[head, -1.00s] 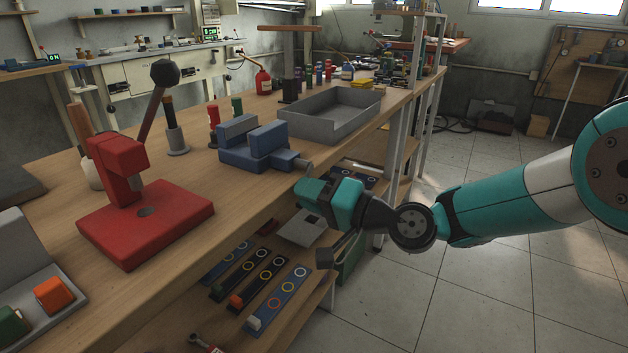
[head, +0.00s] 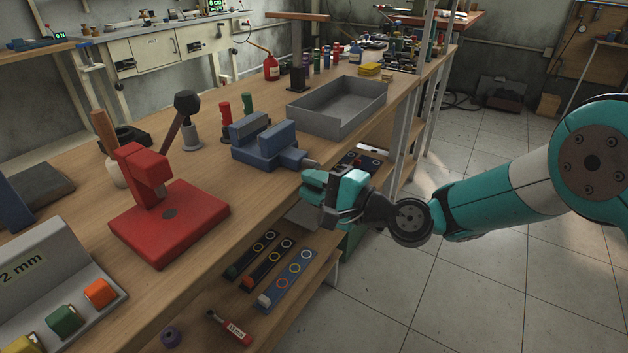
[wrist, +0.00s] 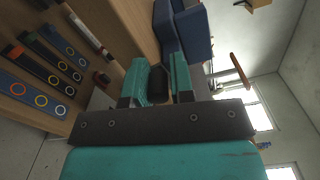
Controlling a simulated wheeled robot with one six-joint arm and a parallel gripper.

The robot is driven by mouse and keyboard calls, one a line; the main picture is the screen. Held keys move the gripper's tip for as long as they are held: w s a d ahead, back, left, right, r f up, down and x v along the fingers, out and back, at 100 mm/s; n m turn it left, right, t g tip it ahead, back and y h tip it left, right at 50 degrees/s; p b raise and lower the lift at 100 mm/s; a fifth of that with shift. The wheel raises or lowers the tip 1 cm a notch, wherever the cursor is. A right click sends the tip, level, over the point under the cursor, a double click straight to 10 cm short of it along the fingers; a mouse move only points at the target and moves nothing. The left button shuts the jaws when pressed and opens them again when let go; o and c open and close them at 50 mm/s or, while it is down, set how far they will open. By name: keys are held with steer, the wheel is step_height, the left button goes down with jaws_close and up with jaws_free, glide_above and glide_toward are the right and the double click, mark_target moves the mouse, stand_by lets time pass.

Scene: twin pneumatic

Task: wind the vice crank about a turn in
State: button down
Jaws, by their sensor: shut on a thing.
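The blue vice (head: 268,142) sits at the bench's front edge, its screw end (head: 312,164) pointing toward my gripper. It also shows at the top of the wrist view (wrist: 186,32). My gripper (head: 318,184) is at the front of the vice, just off the bench edge. In the wrist view its teal fingers (wrist: 160,80) are shut on a dark grip (wrist: 158,84), which looks like the vice crank's handle. The rest of the crank is mostly hidden behind my fingers in the head view.
A grey tray (head: 340,120) stands behind the vice. A red lever press (head: 170,220) stands to the left. Below the bench top, a shelf (head: 225,300) holds marked strips (head: 287,280). Open floor (head: 480,290) lies to the right.

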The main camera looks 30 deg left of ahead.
steer(key=shift+w+d+f, duration=0.1)
steer(key=shift+d+f, duration=0.05)
steer(key=shift+f, duration=0.1)
steer(key=c, duration=1.1)
jaws_free()
steer(key=shift+r, duration=0.1)
steer(key=shift+s+d+b, duration=0.25)
steer(key=shift+d+b, duration=1.3)
steer(key=shift+d, duration=1.35)
steer(key=shift+s+d+b, duration=0.25)
steer(key=shift+d+b, duration=1.3)
steer(key=shift+d, duration=1.3)
steer(key=shift+s+d+b, duration=0.25)
steer(key=shift+d+b, duration=1.3)
steer(key=shift+d, duration=1.35)
